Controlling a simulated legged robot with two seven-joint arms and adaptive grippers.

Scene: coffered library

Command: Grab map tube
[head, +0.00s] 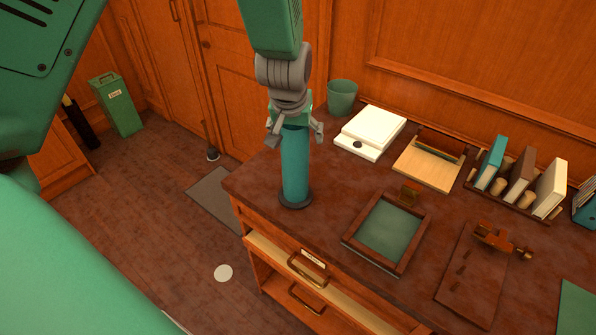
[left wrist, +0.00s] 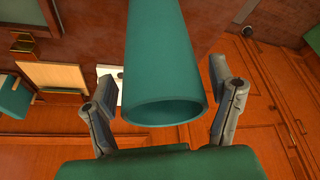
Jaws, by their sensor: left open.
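The map tube (head: 295,168) is a teal cylinder standing upright in a dark round base on the near left corner of the desk. My left gripper (head: 296,132) is at its upper end, pointing down, with its fingers spread on either side. In the left wrist view the tube (left wrist: 160,60) lies between the two open fingers (left wrist: 162,90), and its hollow end faces the palm. Gaps show between the fingers and the tube, so it is not gripped. My right gripper is not in view.
The brown desk top (head: 335,185) holds a green-lined tray (head: 388,228), a white scale-like box (head: 370,132), a wooden stand (head: 430,162), a teal cup (head: 342,97) and several books (head: 520,178). A drawer (head: 315,275) stands partly open at the front. A green bin (head: 118,103) is on the floor.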

